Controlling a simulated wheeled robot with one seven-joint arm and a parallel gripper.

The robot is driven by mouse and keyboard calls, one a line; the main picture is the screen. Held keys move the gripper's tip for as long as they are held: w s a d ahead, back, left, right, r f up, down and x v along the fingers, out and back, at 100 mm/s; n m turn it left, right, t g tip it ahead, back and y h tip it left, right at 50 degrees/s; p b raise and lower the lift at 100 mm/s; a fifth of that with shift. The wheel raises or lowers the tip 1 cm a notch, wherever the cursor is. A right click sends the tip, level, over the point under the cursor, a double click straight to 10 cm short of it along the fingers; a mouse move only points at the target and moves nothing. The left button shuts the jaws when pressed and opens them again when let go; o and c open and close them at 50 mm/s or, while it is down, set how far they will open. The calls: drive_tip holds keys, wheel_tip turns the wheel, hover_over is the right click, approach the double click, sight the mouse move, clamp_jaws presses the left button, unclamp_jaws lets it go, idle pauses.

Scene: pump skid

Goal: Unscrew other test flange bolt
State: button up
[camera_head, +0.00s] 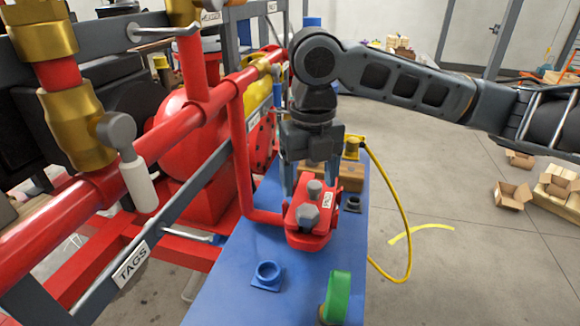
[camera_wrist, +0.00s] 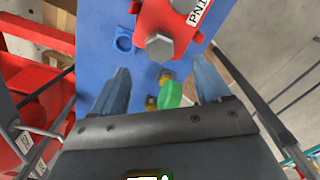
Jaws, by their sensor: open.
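The red test flange (camera_head: 310,235) sits on the blue bench, with a white label on its top. Two grey hex bolts stand in it: the near bolt (camera_head: 307,217) and the far bolt (camera_head: 315,189). In the wrist view the flange (camera_wrist: 145,18) is at the top, with one hex bolt head (camera_wrist: 160,47) large near its edge. My gripper (camera_head: 312,180) points down over the flange, its fingers spread and empty. In the wrist view the gripper (camera_wrist: 163,80) shows a gap between its fingers, and the bolt head lies beyond them. Finger-to-flange clearance is unclear.
A blue socket (camera_head: 267,275) and a green handle (camera_head: 338,296) stand on the near part of the blue bench (camera_head: 225,300). Red pipework (camera_head: 240,150) rises close on the left. A yellow hose (camera_head: 408,230) loops off the right edge.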

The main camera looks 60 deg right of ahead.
sight(308, 210)
drive_tip(key=shift+f+p, duration=0.35)
drive_tip(key=shift+f, duration=3.4)
drive_tip(key=shift+c, duration=0.4)
drive_tip(key=c, duration=1.1)
drive_tip(key=n+b, duration=0.2)
drive_tip(key=n, duration=0.1)
drive_tip(key=shift+f, duration=0.2)
drive_tip(key=n+b, duration=0.2)
drive_tip(key=n, duration=0.3)
drive_tip(key=shift+n, duration=0.3)
drive_tip(key=shift+r+n+b, duration=0.2)
drive_tip(key=shift+n+b, duration=0.2)
drive_tip(key=shift+n, duration=0.5)
drive_tip(key=o, duration=1.2)
drive_tip(key=shift+c, duration=0.2)
drive_tip(key=shift+r, duration=0.1)
drive_tip(key=shift+r, duration=3.8)
